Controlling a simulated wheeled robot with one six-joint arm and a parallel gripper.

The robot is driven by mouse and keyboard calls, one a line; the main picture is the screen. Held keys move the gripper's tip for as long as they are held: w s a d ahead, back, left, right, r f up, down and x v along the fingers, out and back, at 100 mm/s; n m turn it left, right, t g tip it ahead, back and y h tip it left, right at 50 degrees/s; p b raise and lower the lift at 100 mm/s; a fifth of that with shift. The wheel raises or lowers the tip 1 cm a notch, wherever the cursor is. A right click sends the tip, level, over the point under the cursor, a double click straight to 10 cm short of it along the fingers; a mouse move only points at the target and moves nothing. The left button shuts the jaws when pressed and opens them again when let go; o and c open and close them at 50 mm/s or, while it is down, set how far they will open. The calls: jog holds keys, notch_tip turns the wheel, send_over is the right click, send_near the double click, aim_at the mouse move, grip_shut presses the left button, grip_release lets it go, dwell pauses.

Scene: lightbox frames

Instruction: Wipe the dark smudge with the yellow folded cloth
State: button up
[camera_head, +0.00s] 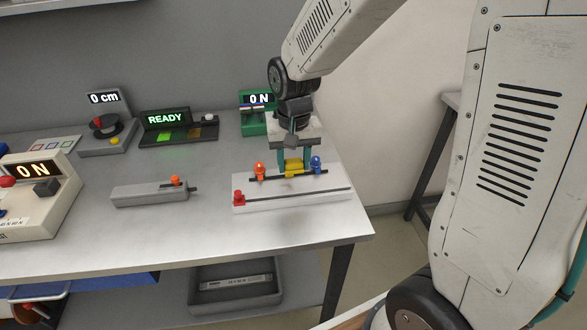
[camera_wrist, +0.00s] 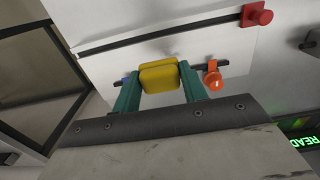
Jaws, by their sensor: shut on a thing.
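My gripper (camera_head: 293,160) has two teal fingers, which are closed on the sides of a yellow piece (camera_head: 294,168). The yellow piece looks like a rounded block in the wrist view (camera_wrist: 160,78). I cannot tell whether it is a folded cloth. It is at a dark rail on a long white base (camera_head: 300,199), between an orange part (camera_head: 259,171) and a blue part (camera_head: 316,164). Whether it touches the rail is unclear. The orange part also shows in the wrist view (camera_wrist: 213,78). I make out no dark smudge in either view.
A red knob (camera_head: 239,198) is at the base's left end. A grey block with an orange knob (camera_head: 176,181) lies to the left. Several devices with displays stand behind and at far left, among them a READY unit (camera_head: 166,118). Bare tabletop (camera_head: 190,235) lies in front.

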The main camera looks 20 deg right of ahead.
jog(key=shift+r, duration=1.35)
